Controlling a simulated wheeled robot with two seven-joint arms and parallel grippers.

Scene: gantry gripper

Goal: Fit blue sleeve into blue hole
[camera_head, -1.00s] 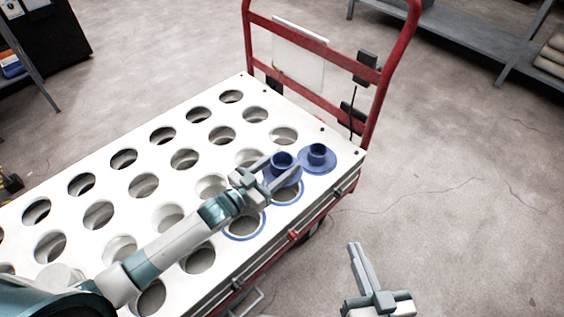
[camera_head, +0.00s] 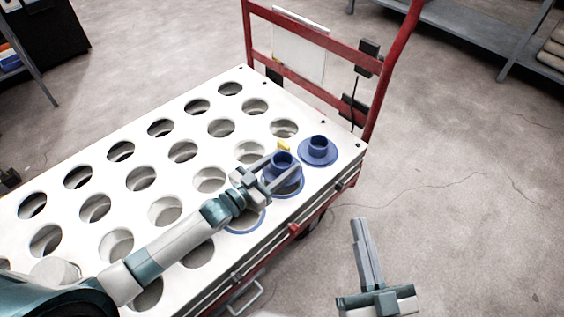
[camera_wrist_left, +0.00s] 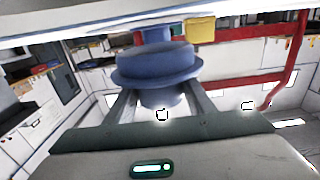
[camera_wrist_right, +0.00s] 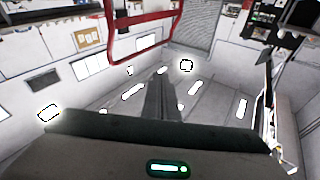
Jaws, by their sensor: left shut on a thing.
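My left gripper (camera_head: 272,177) is shut on a blue flanged sleeve (camera_head: 281,160), upright over a blue-ringed hole (camera_head: 298,191) near the plate's right edge. The sleeve partly covers that hole; I cannot tell whether its lower end is inside. The left wrist view shows the sleeve (camera_wrist_left: 155,68) between the fingers, near the plate surface. A second blue sleeve (camera_head: 318,150) stands upright in the plate's far right corner, its flange at the plate. Another blue-ringed hole (camera_head: 246,226) is partly behind my left gripper. My right gripper (camera_head: 368,252) is shut and empty, right of the cart.
The white plate (camera_head: 150,205) has several open holes and sits on a red cart with a tall red handle (camera_head: 385,75). A small yellow piece (camera_head: 284,146) shows behind the held sleeve. Grey shelving (camera_head: 470,45) stands at the back right. The floor right of the cart is clear.

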